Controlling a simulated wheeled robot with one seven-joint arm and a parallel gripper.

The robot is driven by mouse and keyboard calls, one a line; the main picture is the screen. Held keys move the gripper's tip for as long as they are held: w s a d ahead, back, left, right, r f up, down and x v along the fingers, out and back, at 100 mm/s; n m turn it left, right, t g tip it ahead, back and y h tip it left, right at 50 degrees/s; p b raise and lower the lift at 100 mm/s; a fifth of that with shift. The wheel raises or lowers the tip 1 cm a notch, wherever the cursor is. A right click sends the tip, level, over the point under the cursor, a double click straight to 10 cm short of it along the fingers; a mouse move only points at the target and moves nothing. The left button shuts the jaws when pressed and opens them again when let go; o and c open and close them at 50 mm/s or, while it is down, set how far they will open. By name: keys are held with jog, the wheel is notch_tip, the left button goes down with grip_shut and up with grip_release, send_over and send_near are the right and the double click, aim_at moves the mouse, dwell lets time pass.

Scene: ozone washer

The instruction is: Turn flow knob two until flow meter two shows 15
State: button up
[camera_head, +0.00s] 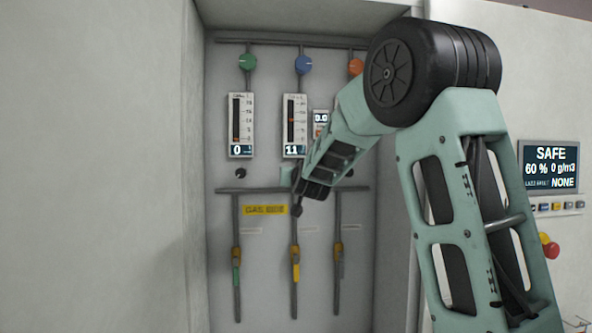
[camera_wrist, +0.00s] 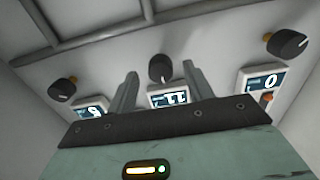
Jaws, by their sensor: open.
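Flow meter two (camera_head: 294,120) is the middle gauge on the panel in the head view, and its display reads 11. The same 11 shows upside down on the middle display in the wrist view (camera_wrist: 168,98). Flow knob two (camera_wrist: 160,68) is the dark middle knob in the wrist view. In the head view it is hidden behind my arm's end. My gripper (camera_wrist: 159,70) is open, with one finger on each side of the knob in the picture. I cannot tell whether either finger touches it.
Flow meter one (camera_head: 240,125) reads 0, with its dark knob (camera_head: 240,173) below. The third meter (camera_head: 320,118) is partly covered by my arm; its knob (camera_head: 350,173) shows. Pipes with valves (camera_head: 296,262) run below. A status screen (camera_head: 551,167) reads SAFE at right.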

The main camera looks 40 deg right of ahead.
jog(key=shift+p+x, duration=0.5)
jog(key=shift+x, duration=1.2)
jog(key=c, duration=0.9)
jog(key=shift+c, duration=0.2)
jog(key=shift+f+m+b, duration=0.15)
jog(key=shift+m+b, duration=0.15)
jog(key=shift+b, duration=0.3)
